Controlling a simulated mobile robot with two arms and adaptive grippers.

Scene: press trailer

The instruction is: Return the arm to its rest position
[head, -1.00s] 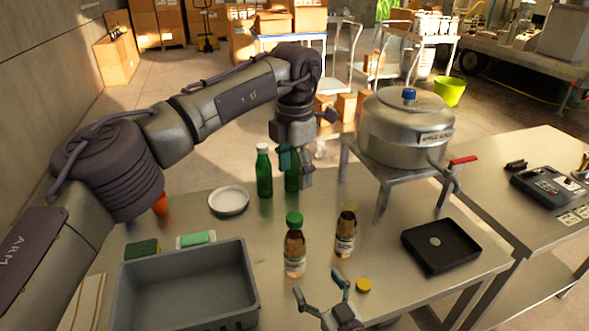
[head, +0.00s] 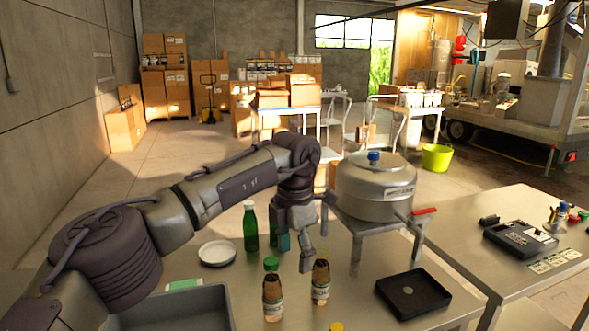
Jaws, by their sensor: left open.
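My left arm reaches in from the left over the steel table, and my left gripper (head: 294,246) points down with its fingers apart. It hangs behind the two small brown labelled bottles (head: 272,297) and (head: 320,282), left of the big pot (head: 376,188). A green bottle with a white cap (head: 250,228) stands just left of the gripper. Something green shows partly behind the gripper; whether the fingers touch it, I cannot tell. My right gripper is not in view.
A white dish (head: 217,253) and a grey bin (head: 185,312) lie to the left. A black tray (head: 414,292) lies at the right. The pot sits on a metal stand. A second table (head: 470,262) holds a black device (head: 520,239). Boxes and carts stand behind.

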